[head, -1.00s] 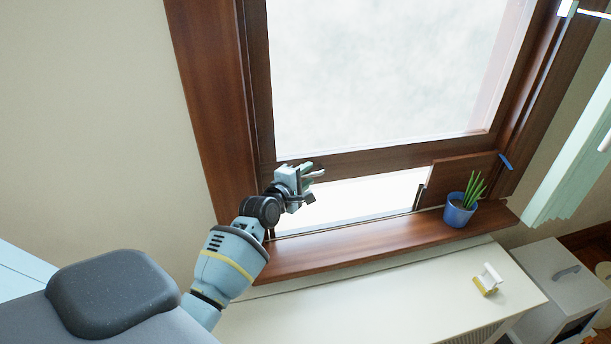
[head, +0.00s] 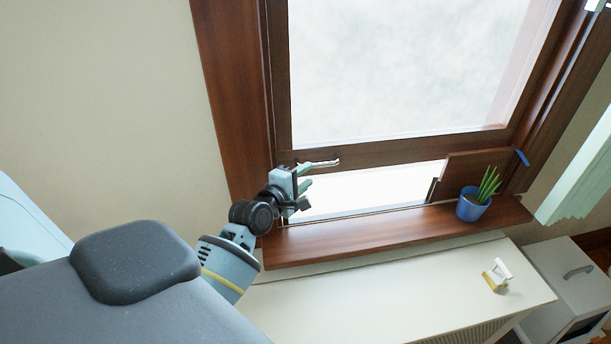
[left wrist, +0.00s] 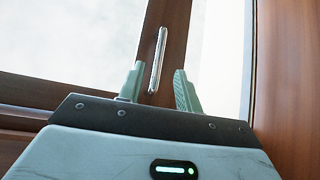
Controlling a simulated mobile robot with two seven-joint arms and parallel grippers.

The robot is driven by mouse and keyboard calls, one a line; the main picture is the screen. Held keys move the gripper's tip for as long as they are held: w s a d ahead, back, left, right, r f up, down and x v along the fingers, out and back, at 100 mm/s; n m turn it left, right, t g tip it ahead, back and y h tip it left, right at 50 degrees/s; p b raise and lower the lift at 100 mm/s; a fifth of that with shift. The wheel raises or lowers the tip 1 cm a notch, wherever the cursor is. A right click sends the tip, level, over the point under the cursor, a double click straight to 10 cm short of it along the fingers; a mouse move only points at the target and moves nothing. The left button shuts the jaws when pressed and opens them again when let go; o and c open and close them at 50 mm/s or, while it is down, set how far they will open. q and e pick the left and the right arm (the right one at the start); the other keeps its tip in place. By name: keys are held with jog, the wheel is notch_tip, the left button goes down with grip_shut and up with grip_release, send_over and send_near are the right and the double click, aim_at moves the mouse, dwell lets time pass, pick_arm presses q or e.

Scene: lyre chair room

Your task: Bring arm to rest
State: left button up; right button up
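My left gripper (head: 306,178) is in front of the lower left part of the window in the head view. In the left wrist view its two fingers (left wrist: 159,88) stand apart with nothing held between them. A slim silver handle (head: 320,163) on the dark wooden sash rail (head: 385,152) lies just above the gripper in the head view. The handle also shows in the left wrist view (left wrist: 158,55), beyond and between the fingertips. My left arm comes up from the bottom left, bent at the wrist. My right gripper is not in view.
A brown wooden sill (head: 385,232) runs below the window and carries a blue pot (head: 471,207) with a green plant. A white cabinet (head: 400,290) stands below with a small white and yellow object (head: 496,276) on it. Bare wall (head: 110,110) is on the left.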

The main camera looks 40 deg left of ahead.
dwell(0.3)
